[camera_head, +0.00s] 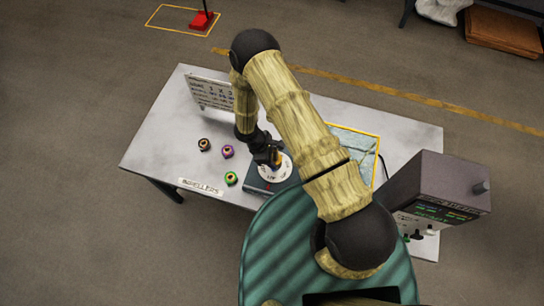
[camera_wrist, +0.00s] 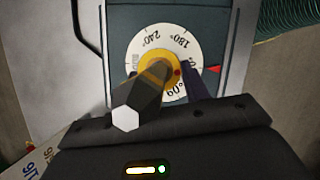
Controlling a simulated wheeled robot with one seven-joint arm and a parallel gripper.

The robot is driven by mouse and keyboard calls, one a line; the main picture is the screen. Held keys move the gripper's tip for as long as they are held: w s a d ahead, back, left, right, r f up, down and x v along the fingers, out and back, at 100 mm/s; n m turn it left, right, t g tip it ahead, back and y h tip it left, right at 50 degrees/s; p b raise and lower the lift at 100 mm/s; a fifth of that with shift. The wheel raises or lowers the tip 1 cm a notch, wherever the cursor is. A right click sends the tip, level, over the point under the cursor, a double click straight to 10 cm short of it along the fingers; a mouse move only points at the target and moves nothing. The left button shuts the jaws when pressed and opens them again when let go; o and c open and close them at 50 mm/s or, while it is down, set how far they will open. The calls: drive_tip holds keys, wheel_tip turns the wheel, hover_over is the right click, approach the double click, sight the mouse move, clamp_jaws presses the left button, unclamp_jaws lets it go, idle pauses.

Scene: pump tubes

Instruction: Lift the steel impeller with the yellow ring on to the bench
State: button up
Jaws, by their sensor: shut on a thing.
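My gripper (camera_head: 270,153) is over the round white dial (camera_head: 276,172) on the bench (camera_head: 153,152). In the wrist view my gripper (camera_wrist: 158,82) is shut on a dark hexagonal post (camera_wrist: 146,92) with a pale end and a yellow band. The post stands at the yellow hub of the dial (camera_wrist: 122,52); I cannot tell whether they touch. Three small ringed pieces lie left of the dial: a dark one with a tan ring (camera_head: 204,145), a purple one (camera_head: 227,151) and a green one (camera_head: 231,179). I cannot tell a steel impeller with a yellow ring for sure.
An impellers label (camera_head: 201,187) lies at the bench's front edge. A number board (camera_head: 211,92) stands at the back left. A yellow-edged panel (camera_head: 352,146) lies right of my arm, and a grey control box (camera_head: 440,185) stands at the right. The bench's left end is clear.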

drive_tip(key=shift+r, duration=0.55)
idle(0.4)
wheel_tip(320, 180, up, 15)
drive_tip(key=p, duration=0.9)
idle(2.3)
idle(0.5)
